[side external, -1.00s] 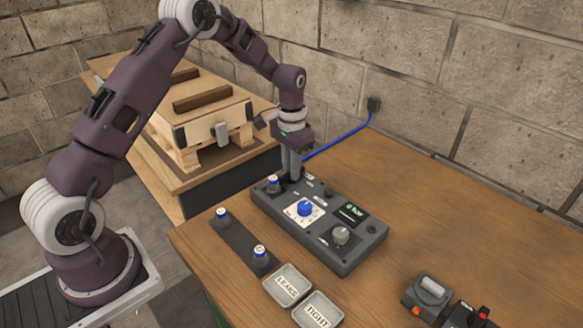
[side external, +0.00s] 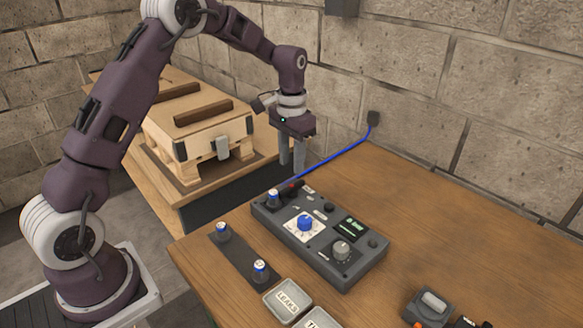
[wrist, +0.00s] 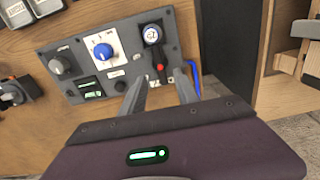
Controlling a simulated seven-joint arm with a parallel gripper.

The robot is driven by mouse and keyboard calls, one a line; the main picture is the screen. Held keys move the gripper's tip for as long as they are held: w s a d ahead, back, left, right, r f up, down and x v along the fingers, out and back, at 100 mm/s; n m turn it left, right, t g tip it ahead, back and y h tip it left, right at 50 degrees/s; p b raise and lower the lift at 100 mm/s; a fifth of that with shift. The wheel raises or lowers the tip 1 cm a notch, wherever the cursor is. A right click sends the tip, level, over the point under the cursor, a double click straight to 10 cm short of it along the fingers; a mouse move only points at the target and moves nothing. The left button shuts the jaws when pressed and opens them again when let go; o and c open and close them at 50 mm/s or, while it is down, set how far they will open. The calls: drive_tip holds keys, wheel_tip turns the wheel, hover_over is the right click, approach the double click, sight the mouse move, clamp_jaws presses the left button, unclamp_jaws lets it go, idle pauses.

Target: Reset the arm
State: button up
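My gripper (side external: 292,150) hangs above the back left corner of the grey control panel (side external: 350,270), clear of it. In the wrist view its two fingers (wrist: 158,92) stand apart with nothing between them. A small blue-and-white capped vial (side external: 273,197) stands in the panel's back left corner; it also shows in the wrist view (wrist: 151,34). A red-tipped lever (side external: 292,185) lies beside it, also in the wrist view (wrist: 160,68). The panel has a blue knob (side external: 305,223), a grey knob (side external: 341,250) and a lit green display (side external: 354,229).
A dark strip (side external: 240,248) holds two more capped vials. Two grey trays, one marked LEAKS (side external: 288,298), lie at the front. A blue cable (side external: 335,155) runs to the wall socket (side external: 374,118). A wooden crate (side external: 205,145) stands behind left. The table's right part is mostly clear.

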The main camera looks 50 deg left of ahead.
drive_tip(key=s+d+r+t, duration=0.1)
drive_tip(key=s+d+r, duration=0.2)
drive_tip(key=s+r, duration=0.35)
drive_tip(key=s+d+r+t, duration=0.1)
drive_tip(key=s+d+r, duration=0.2)
drive_tip(key=s+r, duration=0.35)
drive_tip(key=s+d+r+t, duration=0.1)
drive_tip(key=s+d, duration=0.1)
drive_tip(key=s, duration=0.7)
drive_tip(key=s+d+r+t, duration=0.1)
drive_tip(key=s+r+t, duration=0.1)
drive_tip(key=s, duration=0.7)
drive_tip(key=shift+s+d+t, duration=0.3)
drive_tip(key=shift+d, duration=0.05)
